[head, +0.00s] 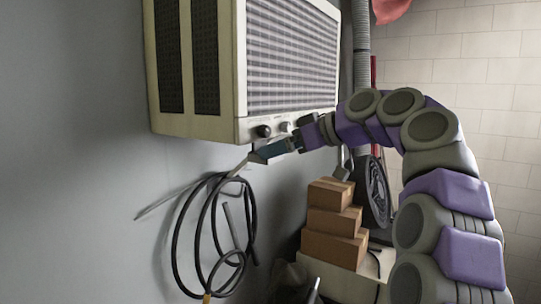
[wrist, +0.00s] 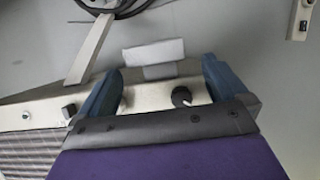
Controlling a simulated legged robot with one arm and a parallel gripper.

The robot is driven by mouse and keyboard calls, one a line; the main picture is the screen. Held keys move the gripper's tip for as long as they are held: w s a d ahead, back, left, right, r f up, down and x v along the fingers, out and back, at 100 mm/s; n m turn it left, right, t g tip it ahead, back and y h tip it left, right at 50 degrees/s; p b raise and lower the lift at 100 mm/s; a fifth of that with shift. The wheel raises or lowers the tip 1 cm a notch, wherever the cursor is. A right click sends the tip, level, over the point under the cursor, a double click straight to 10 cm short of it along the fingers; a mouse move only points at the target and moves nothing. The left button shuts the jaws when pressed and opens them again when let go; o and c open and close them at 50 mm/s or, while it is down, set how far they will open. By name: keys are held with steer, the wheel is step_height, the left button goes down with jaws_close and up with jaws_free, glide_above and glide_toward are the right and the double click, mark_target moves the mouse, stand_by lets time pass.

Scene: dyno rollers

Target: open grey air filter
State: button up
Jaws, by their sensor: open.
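The air filter unit (head: 195,122) is a beige box on the grey wall, with a slatted grey front and dark side grilles. Its lower front strip carries dark knobs. My gripper (head: 258,156) is just below the unit's lower front edge, near the knobs. In the wrist view my gripper (wrist: 160,84) has its two blue fingers spread apart. Part of the unit's beige strip (wrist: 150,97) and a black knob (wrist: 181,96) show between the fingers, with nothing clearly held. I cannot tell whether a finger touches the unit. The slatted front (wrist: 35,150) shows at lower left.
A coiled black cable (head: 212,240) hangs on the wall below the unit. Stacked cardboard boxes (head: 335,222) and a dark round fan-like thing (head: 376,190) stand below and behind my arm. A grey duct (head: 361,60) runs up beside the unit.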

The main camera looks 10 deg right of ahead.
steer(key=x, duration=0.4)
steer(key=shift+w, duration=0.1)
steer(key=shift+w+f, duration=0.1)
steer(key=shift+w, duration=0.05)
steer(key=shift+d, duration=0.5)
steer(key=shift+w+a, duration=0.1)
steer(key=shift+a, duration=0.5)
steer(key=c, duration=0.4)
steer(key=shift+d, duration=0.1)
steer(key=c, duration=1)
step_height(320, 180, down, 24)
steer(key=b, duration=2.1)
